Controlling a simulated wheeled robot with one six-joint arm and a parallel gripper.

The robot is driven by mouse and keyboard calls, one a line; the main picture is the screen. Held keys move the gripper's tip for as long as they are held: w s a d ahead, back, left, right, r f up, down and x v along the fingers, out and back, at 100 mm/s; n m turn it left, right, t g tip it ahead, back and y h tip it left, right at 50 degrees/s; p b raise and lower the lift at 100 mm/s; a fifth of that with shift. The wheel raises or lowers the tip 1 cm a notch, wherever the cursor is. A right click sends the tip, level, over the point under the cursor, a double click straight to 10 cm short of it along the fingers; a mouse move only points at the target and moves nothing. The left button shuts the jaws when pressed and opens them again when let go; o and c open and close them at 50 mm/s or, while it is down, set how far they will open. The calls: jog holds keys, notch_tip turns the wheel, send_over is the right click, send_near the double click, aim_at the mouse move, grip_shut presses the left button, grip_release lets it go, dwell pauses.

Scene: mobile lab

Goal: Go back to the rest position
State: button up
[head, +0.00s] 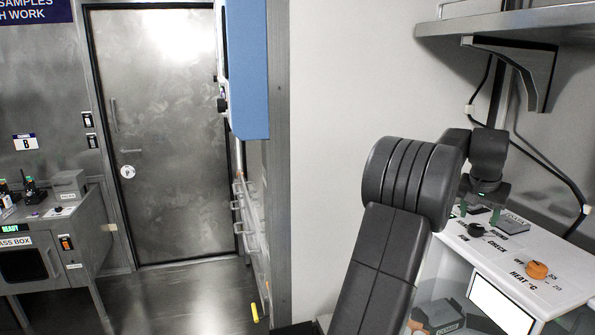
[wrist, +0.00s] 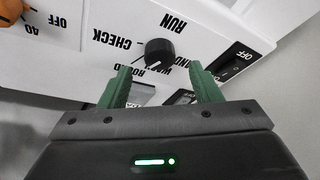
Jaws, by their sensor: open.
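My gripper (wrist: 161,85) shows in the wrist view with its two green fingers apart and nothing between them. It is close to the white machine's control panel (wrist: 110,65), near a black knob (wrist: 160,52) marked with RUN and CHECK. I cannot tell if the fingertips touch the panel. In the head view my dark arm reaches up and right to the white machine (head: 455,262).
An orange knob (head: 537,270) sits on the panel's right. A shelf with a bracket (head: 510,70) hangs above the arm. A blue-sided cabinet (head: 248,70) and a metal door (head: 165,140) stand left. A pass box (head: 30,262) is far left. A yellow object (head: 254,312) lies low near the floor.

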aim_at(476, 226)
jog(key=x, duration=0.5)
jog(key=shift+a+r+m+g+h+b, duration=0.15)
jog(key=shift+m+g+h+b, duration=0.35)
jog(key=shift+m, duration=0.6)
jog(key=m+b, duration=0.1)
jog(key=m, duration=0.1)
jog(key=shift+m+g+b, duration=0.3)
jog(key=shift+m+g, duration=0.1)
jog(key=m+b, duration=0.1)
jog(key=m, duration=0.1)
jog(key=m+g, duration=0.1)
jog(key=m, duration=0.1)
jog(key=shift+w+m+g+b, duration=0.15)
jog(key=shift+m+g+b, duration=0.15)
jog(key=shift+b, duration=0.05)
jog(key=v, duration=1)
jog(key=shift+a+r, duration=0.2)
jog(key=shift+a, duration=0.1)
jog(key=shift+w+h, duration=0.1)
jog(key=shift+h, duration=0.2)
